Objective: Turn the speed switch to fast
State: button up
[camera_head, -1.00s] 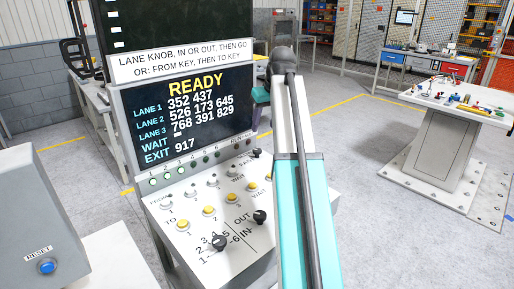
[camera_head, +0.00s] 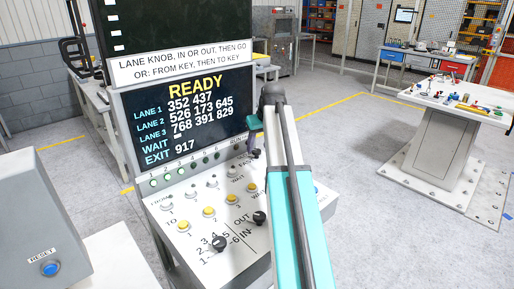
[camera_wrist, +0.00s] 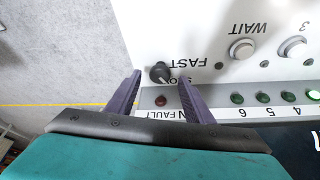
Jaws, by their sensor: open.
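The speed switch (camera_wrist: 160,72) is a small black knob on the white panel, between the labels FAST and SLOW, which read upside down in the wrist view. Which label it points to is not clear. My gripper (camera_wrist: 159,76) is open, with one purple finger on each side of the knob in the picture. Contact and the remaining height above the panel cannot be told. In the head view my gripper (camera_head: 254,153) is at the panel's far right corner, where it and my arm hide the switch.
The control panel (camera_head: 190,235) has yellow and white buttons, plus two black knobs (camera_head: 219,243) (camera_head: 260,218) nearer the front. A WAIT button (camera_wrist: 242,48) and a row of indicator lamps (camera_wrist: 237,98) lie near the switch. The display (camera_head: 190,120) rises behind and reads READY.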

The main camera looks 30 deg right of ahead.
jog(key=shift+x, duration=1.15)
